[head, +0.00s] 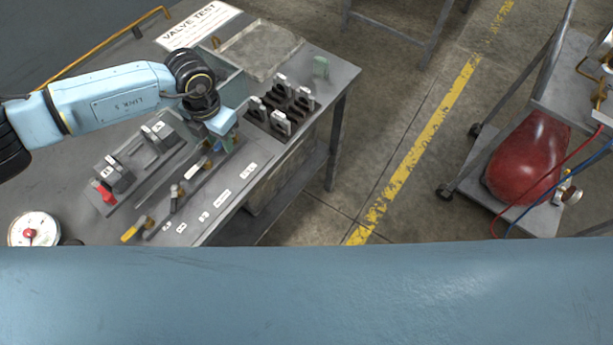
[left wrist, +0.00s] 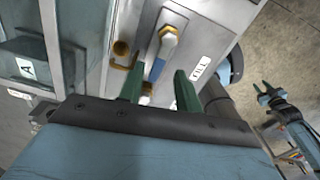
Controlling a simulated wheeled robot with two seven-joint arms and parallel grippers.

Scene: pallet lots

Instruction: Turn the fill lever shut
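The fill lever (left wrist: 156,66) has a blue handle and a brass nut, and shows in the left wrist view beside a white label (left wrist: 200,68) that seems to read FILL. My left gripper (left wrist: 158,90) is open, its two green fingers apart, with the lever's handle between them in the picture; I cannot tell whether they touch it. In the head view my left gripper (head: 226,141) is over the far end of the bench's lever row and hides most of the fill lever. My right gripper (left wrist: 269,89) appears open and empty at the right of the left wrist view.
The bench (head: 325,75) carries other levers, including a yellow-handled one (head: 134,231), a red-handled block (head: 103,191), a dial gauge (head: 33,230) and a black rack (head: 283,104). A trolley with a red tank (head: 527,158) stands at right. The floor between is clear.

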